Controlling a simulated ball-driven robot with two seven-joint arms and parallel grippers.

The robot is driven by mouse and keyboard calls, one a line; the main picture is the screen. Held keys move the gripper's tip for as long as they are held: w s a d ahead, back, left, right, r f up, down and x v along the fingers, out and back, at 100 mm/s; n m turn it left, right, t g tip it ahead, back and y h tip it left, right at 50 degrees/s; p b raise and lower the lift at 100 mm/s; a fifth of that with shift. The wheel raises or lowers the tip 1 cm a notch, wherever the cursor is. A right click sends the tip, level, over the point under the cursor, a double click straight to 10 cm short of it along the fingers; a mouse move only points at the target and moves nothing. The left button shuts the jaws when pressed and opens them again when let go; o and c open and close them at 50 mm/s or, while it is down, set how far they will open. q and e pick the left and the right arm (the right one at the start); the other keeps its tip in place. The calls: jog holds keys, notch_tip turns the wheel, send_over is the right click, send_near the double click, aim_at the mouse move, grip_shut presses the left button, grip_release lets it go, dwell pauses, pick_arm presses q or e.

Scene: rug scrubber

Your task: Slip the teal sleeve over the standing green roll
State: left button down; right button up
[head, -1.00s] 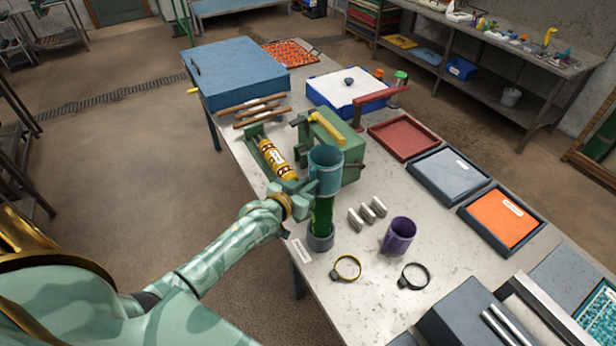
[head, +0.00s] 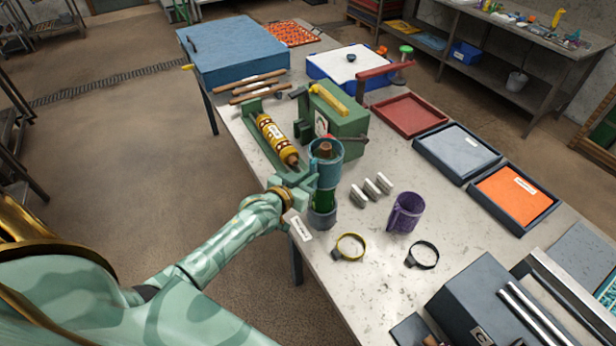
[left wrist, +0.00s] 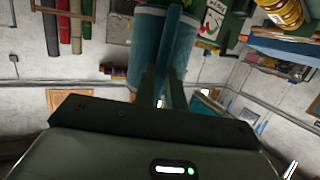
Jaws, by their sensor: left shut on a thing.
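The teal sleeve (head: 327,172) is upright around the upper part of the standing green roll (head: 322,199). The roll's brown core end (head: 325,150) shows inside the sleeve's open top. A short green band shows between the sleeve's lower edge and the grey cup-like holder (head: 322,219) at the roll's foot. My left gripper (head: 308,181) is shut on the sleeve's left side. In the left wrist view the fingers (left wrist: 168,60) lie against the teal sleeve (left wrist: 146,45), which fills the upper middle. My right gripper is not in view.
A purple cup-like sleeve (head: 405,213), several small metal blocks (head: 371,187), a yellow ring clamp (head: 349,247) and a black ring clamp (head: 422,254) lie to the right. A green machine (head: 338,118) and a cradle with a yellow-patterned roll (head: 275,138) stand behind.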

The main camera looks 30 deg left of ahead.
pick_arm(q)
jog(key=shift+f+b, duration=4.15)
jog(key=shift+f, duration=1.8)
jog(key=c, duration=1.4)
grip_release()
jog(key=p+v, duration=0.2)
jog(key=v, duration=1.4)
jog(key=shift+s+r, duration=0.1)
jog(key=shift+s, duration=0.05)
